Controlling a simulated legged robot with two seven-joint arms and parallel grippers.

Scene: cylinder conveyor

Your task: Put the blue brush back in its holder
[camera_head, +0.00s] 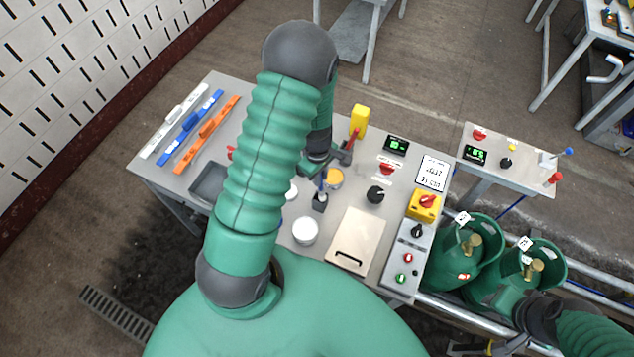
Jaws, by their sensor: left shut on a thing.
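My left gripper (325,165) is over the middle of the workbench, partly covered by my own arm. It is shut on the blue brush (322,184), whose thin blue handle shows just below the fingers. A small dark grey block (320,203) is at the lower end of the handle. I cannot tell whether this block is the brush head or a holder, or whether it touches the bench. My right gripper (503,346) is at the lower right edge, beside the green gas cylinders; its finger state is unclear.
Green cylinders (465,250) stand at right.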

